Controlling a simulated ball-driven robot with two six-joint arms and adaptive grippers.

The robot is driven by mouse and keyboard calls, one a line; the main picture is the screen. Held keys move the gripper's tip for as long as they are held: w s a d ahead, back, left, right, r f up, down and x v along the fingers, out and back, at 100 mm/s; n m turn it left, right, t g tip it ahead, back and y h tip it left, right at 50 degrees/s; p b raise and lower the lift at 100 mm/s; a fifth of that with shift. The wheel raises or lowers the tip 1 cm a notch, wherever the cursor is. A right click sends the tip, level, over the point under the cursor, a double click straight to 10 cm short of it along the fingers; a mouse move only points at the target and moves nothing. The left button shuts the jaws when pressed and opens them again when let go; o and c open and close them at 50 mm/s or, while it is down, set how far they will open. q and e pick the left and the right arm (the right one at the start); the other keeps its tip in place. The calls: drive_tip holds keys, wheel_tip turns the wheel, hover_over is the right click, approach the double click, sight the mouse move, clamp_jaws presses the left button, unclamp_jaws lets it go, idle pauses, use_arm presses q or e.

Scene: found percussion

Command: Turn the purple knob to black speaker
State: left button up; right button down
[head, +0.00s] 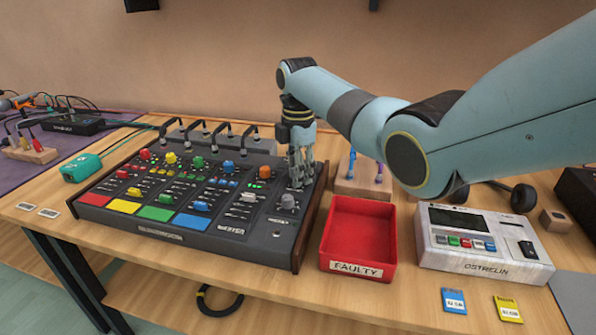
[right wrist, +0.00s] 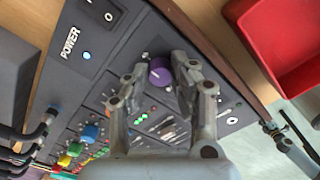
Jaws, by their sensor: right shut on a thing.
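The mixing console (head: 75,205) lies on the wooden table in the head view. The purple knob (right wrist: 160,73) sits near the console's right side in the right wrist view; in the head view it is hidden behind my gripper. My right gripper (head: 300,178) reaches down to the console's upper right part. In the right wrist view its two fingers (right wrist: 160,68) are shut on the purple knob, one on each side. The knob's markings are too small to read. No speaker can be made out for certain. My left gripper is not in view.
A red tray (head: 358,268) marked FAULTY stands close to the console's right. A white device (head: 470,262) marked OSTRELIN is further right. Blue (head: 454,300) and yellow (head: 508,309) cards lie in front. Black cables (head: 205,130) arch along the console's back edge.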

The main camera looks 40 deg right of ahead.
drive_tip(key=shift+r+m+p, duration=0.15)
drive_tip(key=shift+m+p, duration=0.85)
drive_tip(key=shift+m, duration=0.1)
drive_tip(key=m+p, duration=0.2)
drive_tip(key=shift+m, duration=0.3)
drive_tip(key=m+p, duration=0.1)
drive_tip(key=m, duration=0.1)
drive_tip(key=shift+m, duration=0.3)
drive_tip(key=m+p, duration=0.1)
drive_tip(key=m, duration=0.2)
drive_tip(key=shift+m, duration=0.3)
drive_tip(key=m+p, duration=0.1)
drive_tip(key=m, duration=0.2)
drive_tip(key=shift+m, duration=0.4)
drive_tip(key=m, duration=0.4)
drive_tip(key=shift+p, duration=0.4)
drive_tip(key=m, duration=0.4)
drive_tip(key=shift+m+p, duration=0.3)
drive_tip(key=shift+m, duration=1.6)
